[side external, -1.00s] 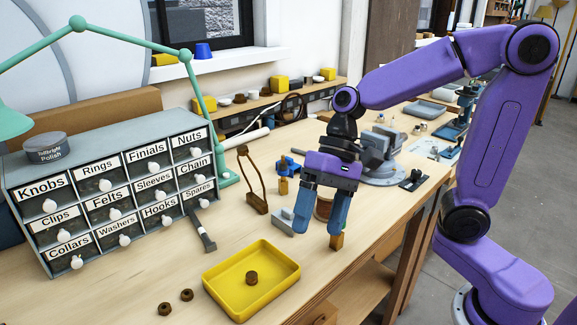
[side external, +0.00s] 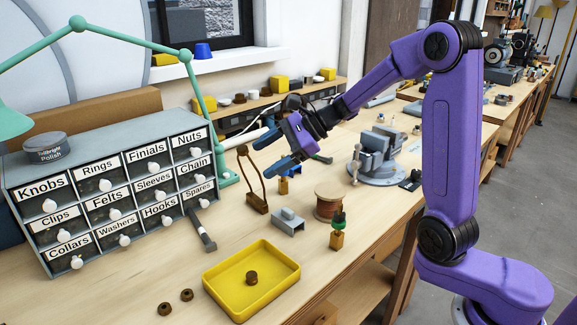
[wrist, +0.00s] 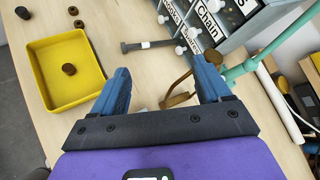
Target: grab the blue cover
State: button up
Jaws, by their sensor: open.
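The blue cover appears to be the blue piece (side external: 296,170) on a small wooden block (side external: 283,186) in the side view. It is mostly hidden behind a finger of my gripper, and the similar blues make its outline hard to tell. My gripper (side external: 262,158) is open and empty, tilted, with its fingers pointing left above the bench near the brown wire stand. In the wrist view, my gripper (wrist: 160,72) has its fingers wide apart, with part of the brown stand (wrist: 180,98) showing between them. I cannot make out the blue cover there.
A green piece (side external: 338,219) sits on another wooden block (side external: 337,240). A grey bracket (side external: 288,222), copper spool (side external: 328,203), brown stand (side external: 256,203) and hammer (side external: 203,232) are nearby. A yellow tray (side external: 225,288) stands in front, a drawer cabinet (side external: 110,158) at left and a vise (side external: 378,160) at right.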

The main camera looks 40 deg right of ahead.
jog(key=d+f+m+t+h, duration=0.2)
jog(key=d+m+t+h, duration=0.5)
jog(key=d+m, duration=1.2)
jog(key=n+h, duration=0.1)
jog(key=n, duration=0.2)
send_near(297, 167)
jog(key=shift+g, duration=0.4)
jog(key=v, duration=0.2)
jog(key=r+v, duration=0.1)
jog(key=v, duration=0.2)
jog(key=shift+w+a, duration=0.1)
jog(key=shift+a, duration=0.05)
jog(key=shift+w+f, duration=0.15)
jog(key=shift+f, duration=0.2)
jog(key=x, duration=1.1)
jog(key=shift+w, duration=0.25)
jog(key=shift+r+x, duration=0.1)
jog(key=shift+x, duration=1.3)
jog(key=shift+r+x, duration=0.15)
jog(key=shift+x, duration=1.3)
jog(key=shift+w, duration=0.1)
